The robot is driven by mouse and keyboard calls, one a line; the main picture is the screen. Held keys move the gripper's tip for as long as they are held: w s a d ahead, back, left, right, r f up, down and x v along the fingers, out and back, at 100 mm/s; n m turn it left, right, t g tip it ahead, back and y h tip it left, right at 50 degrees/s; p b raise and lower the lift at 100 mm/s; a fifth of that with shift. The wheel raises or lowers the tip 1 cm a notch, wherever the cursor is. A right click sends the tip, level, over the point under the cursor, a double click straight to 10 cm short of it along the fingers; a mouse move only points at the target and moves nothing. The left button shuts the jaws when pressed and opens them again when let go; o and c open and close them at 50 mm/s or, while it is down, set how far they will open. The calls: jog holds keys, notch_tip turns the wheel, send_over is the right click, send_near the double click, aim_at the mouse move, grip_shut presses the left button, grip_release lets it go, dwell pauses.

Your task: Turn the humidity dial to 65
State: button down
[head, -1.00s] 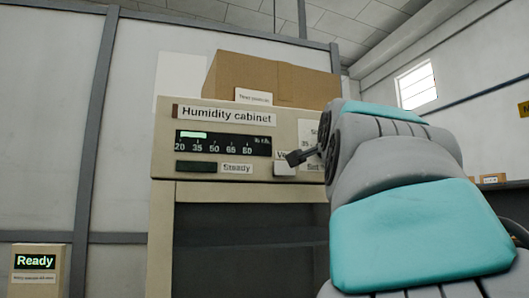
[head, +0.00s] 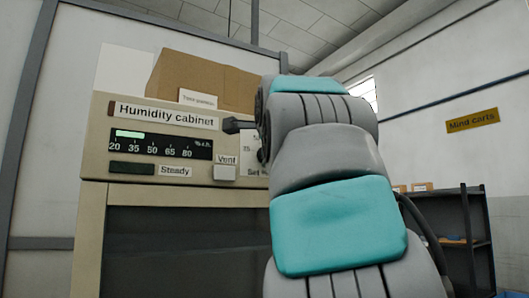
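The humidity cabinet (head: 101,140) is a beige box with a dark scale display (head: 160,144) marked 20 to 80. Its green bar (head: 130,134) ends between 35 and 50. A white dial plate (head: 252,140) with part of "Set" and a few numbers shows at the panel's right. My arm covers most of that plate, and the dial itself is hidden. My gripper (head: 232,125) shows as a small dark tip in front of the panel, at the upper left of the plate and above the Vent button. Whether its fingers are open or shut cannot be made out.
A white Vent button (head: 224,172) sits left of the plate. A dark Steady lamp (head: 131,168) is under the scale. A cardboard box (head: 205,80) stands on the cabinet. A dark shelf (head: 468,238) with small boxes is at the right, under a "Mind carts" sign (head: 472,120).

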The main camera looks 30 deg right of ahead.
dwell(0.3)
jog(key=shift+c, duration=1.8)
grip_release()
jog(key=shift+s, duration=0.1)
jog(key=v, duration=0.7)
jog(key=shift+s+b, duration=0.25)
jog(key=shift+b, duration=0.05)
jog(key=shift+a, duration=0.1)
